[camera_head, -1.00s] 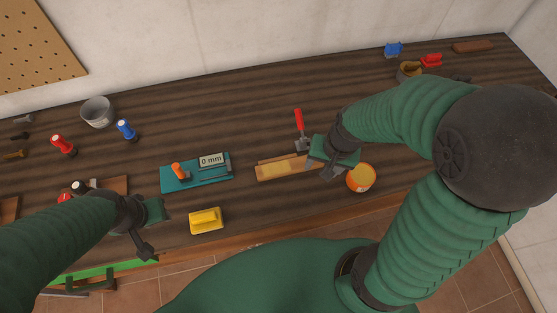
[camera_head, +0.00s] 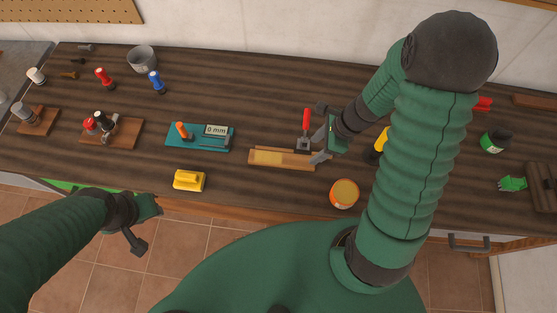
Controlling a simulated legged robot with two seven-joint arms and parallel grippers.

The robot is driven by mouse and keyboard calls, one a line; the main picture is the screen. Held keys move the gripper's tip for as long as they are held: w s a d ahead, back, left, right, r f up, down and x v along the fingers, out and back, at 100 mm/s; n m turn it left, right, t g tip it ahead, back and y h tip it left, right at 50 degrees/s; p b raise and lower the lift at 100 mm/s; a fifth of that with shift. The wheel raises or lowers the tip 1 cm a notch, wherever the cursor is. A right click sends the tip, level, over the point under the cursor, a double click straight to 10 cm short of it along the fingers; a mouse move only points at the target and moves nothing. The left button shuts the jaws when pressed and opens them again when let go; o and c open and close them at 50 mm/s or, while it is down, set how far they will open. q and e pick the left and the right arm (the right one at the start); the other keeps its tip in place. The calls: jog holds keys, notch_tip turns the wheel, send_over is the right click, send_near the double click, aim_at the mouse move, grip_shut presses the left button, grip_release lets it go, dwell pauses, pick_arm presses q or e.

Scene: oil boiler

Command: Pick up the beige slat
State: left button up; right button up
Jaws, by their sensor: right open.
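The beige slat (camera_head: 268,157) is a pale strip lying on a brown wooden base (camera_head: 290,166) near the middle of the bench. A clamp with a red handle (camera_head: 306,123) stands behind the base's right part. My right gripper (camera_head: 319,136) is open at the right end of the base, beside the clamp. One of its grey fingers overlaps the base's right end in the picture; I cannot tell whether it touches. My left gripper (camera_head: 140,226) hangs in front of the bench at the left, away from the slat. Its finger gap does not show clearly.
An orange tin (camera_head: 344,193) stands close in front of my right gripper. A teal gauge (camera_head: 200,137) and a yellow block (camera_head: 189,180) lie left of the base. A metal pot (camera_head: 142,58) and red and blue handled tools stand farther left.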

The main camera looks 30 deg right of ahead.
aim_at(304, 161)
jog(key=x, duration=0.4)
jog(key=shift+s+d+b, duration=0.1)
jog(key=shift+d+b, duration=0.2)
jog(key=f, duration=0.3)
jog(key=shift+d+f, duration=0.2)
jog(key=shift+d, duration=0.1)
jog(key=b+x, duration=0.1)
jog(key=x, duration=0.1)
jog(key=shift+w+a+f, duration=0.25)
jog(key=shift+a, duration=0.35)
jog(key=shift+o, duration=0.2)
jog(key=shift+a+r, duration=0.15)
jog(key=shift+a, duration=0.2)
jog(key=shift+d, duration=0.35)
jog(key=c, duration=1.2)
pick_arm(q)
jog(key=shift+s+d+f, duration=0.15)
jog(key=shift+d+f, duration=0.45)
jog(key=shift+f, duration=0.15)
pick_arm(e)
grip_shut()
pick_arm(q)
jog(key=shift+r+p, duration=0.15)
jog(key=shift+p, duration=0.15)
